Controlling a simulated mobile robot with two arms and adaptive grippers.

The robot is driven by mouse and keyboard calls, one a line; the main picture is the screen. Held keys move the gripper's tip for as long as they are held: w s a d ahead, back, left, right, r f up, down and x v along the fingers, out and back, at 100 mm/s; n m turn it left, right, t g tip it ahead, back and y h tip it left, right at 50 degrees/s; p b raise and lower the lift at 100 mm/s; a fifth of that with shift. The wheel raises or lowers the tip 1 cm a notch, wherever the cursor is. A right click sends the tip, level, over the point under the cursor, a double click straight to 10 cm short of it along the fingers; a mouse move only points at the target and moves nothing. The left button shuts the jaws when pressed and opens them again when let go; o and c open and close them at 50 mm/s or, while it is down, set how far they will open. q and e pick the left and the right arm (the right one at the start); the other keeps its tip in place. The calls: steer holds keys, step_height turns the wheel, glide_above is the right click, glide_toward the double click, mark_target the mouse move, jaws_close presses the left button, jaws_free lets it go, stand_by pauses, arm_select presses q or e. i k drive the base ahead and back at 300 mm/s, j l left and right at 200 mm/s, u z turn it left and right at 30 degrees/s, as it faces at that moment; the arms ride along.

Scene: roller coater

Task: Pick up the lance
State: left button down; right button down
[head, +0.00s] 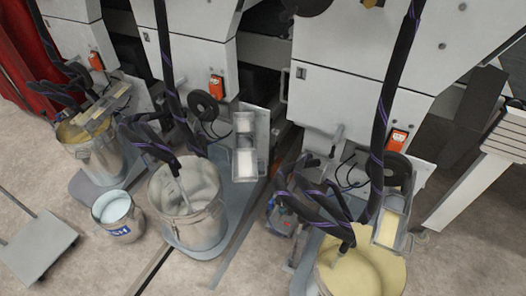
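The lances are slim grey tubes at the ends of black hoses with purple stripes. One lance (184,192) stands tilted in the middle metal drum (196,238), which holds pale grey-white liquid. Another lance (346,245) dips into the right drum of pale yellow liquid (372,272). A third hose hangs by the left drum (98,163), where I cannot make out the lance's end. Which lance the task means cannot be told. Neither of my grippers shows in the head view.
White machine housings (352,95) with orange switches line the back. A small bucket of light blue liquid (118,212) stands on the floor left of the middle drum. A flat trolley (38,248) is at the lower left. Hoses (385,110) hang before the housings. Floor is clear at the lower right.

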mark_target(176, 176)
steer(key=k+l+u, duration=0.2)
steer(key=l, duration=0.4)
steer(key=k+l+u, duration=0.2)
steer(key=k+l, duration=0.25)
steer(key=k+l+u, duration=0.15)
steer(key=k+l, duration=0.25)
steer(key=l, duration=0.15)
steer(key=i+j, duration=0.45)
steer(key=j, duration=0.2)
steer(key=i+j+u, duration=0.15)
steer(key=i+j, duration=0.35)
steer(key=j, duration=0.1)
